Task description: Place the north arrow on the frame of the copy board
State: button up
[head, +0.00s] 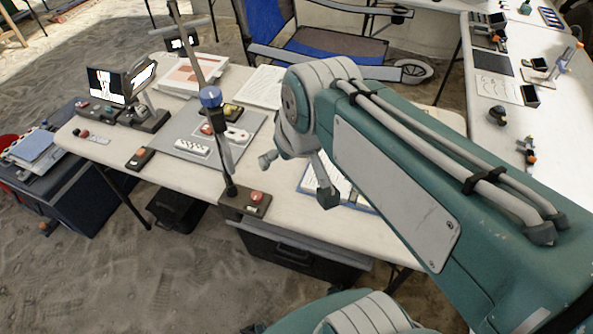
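The copy board (180,131) looks to be the grey flat board on the white table, left of centre. Several small objects lie on it, including a white strip with dark marks (193,148) and a white piece with a red spot (237,134). I cannot tell which small object is the north arrow. A dark post with a blue knob (210,97) rises in front of the board and hides part of it. My gripper (297,178) hangs right of the board above the table, its two fingers spread apart. I see nothing between them.
A small monitor (106,85) stands at the table's left end. A box with a red button (257,198) is at the front edge. Papers (262,87) lie behind the board. A blue folding chair (270,20) stands behind the table. A second table (500,135) holds tools at right.

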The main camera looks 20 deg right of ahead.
jog(key=shift+m, duration=0.5)
jog(key=s, duration=0.1)
jog(key=s+f, duration=0.1)
jog(key=s, duration=0.1)
jog(key=s+f, duration=0.1)
jog(key=s, duration=0.1)
jog(key=shift+d+f, duration=0.1)
jog(key=shift+f, duration=0.05)
dwell(1.4)
